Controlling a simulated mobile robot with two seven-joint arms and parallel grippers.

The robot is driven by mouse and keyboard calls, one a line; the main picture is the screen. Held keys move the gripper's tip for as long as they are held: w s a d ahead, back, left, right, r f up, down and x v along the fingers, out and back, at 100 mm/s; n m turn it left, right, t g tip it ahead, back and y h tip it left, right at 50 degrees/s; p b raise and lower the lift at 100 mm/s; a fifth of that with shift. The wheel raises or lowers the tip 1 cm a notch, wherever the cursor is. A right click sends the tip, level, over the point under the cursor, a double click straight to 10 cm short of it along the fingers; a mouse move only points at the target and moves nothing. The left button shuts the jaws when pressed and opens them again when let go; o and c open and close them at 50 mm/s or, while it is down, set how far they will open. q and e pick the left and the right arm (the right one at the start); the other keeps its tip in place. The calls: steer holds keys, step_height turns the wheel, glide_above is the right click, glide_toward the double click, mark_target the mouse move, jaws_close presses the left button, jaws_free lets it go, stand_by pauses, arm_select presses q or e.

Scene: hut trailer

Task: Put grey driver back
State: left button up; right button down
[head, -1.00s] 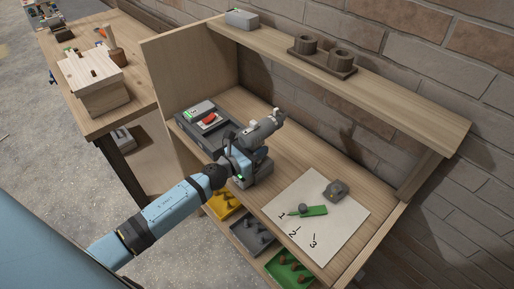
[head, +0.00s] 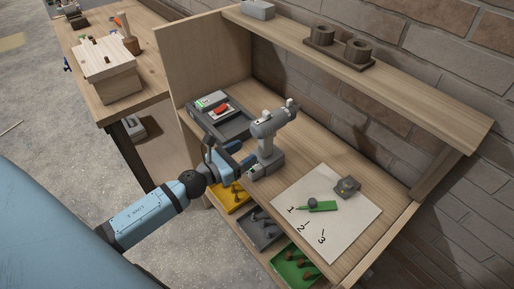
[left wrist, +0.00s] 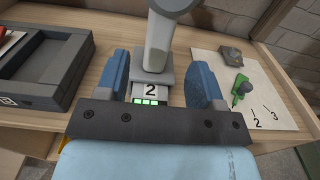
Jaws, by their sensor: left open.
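The grey driver (head: 270,135) stands upright on the workbench, between the dark tray and the white sheet. In the left wrist view its handle (left wrist: 158,42) rises from a base with a "2" label and green lights. My left gripper (head: 232,158) is open at bench height, just left of the driver. In the left wrist view the fingers (left wrist: 165,80) lie either side of the base, with gaps showing. A brown holder with two round cups (head: 337,50) sits on the upper shelf. My right gripper is not in view.
A dark tray (head: 230,122) with a red-topped item is at left. The white numbered sheet (head: 345,225) at right holds a green piece (head: 321,207) and a grey block (head: 347,187). Yellow, grey and green bins (head: 262,238) sit below the front edge.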

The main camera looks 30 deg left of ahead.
arm_select(q)
steer(key=s+d+f+m+g, duration=0.2)
steer(key=s+d+f+m, duration=0.2)
steer(key=m, duration=0.7)
steer(key=s+d+f+m+g+y, duration=0.1)
steer(key=s+d+f+m, duration=0.3)
steer(key=m, duration=0.8)
steer(key=s+d+f+m+g+y, duration=0.1)
steer(key=s+d+f+m+g, duration=0.2)
steer(key=s+f+m, duration=0.4)
steer(key=s+d+m, duration=0.1)
steer(key=s+m, duration=0.1)
steer(key=m, duration=0.3)
steer(key=shift+s+d+f, duration=0.25)
steer(key=shift+d+f, duration=0.05)
steer(key=shift+y, duration=0.3)
steer(key=r+p, duration=0.5)
steer(key=shift+a+r, duration=0.2)
steer(key=shift+r, duration=0.15)
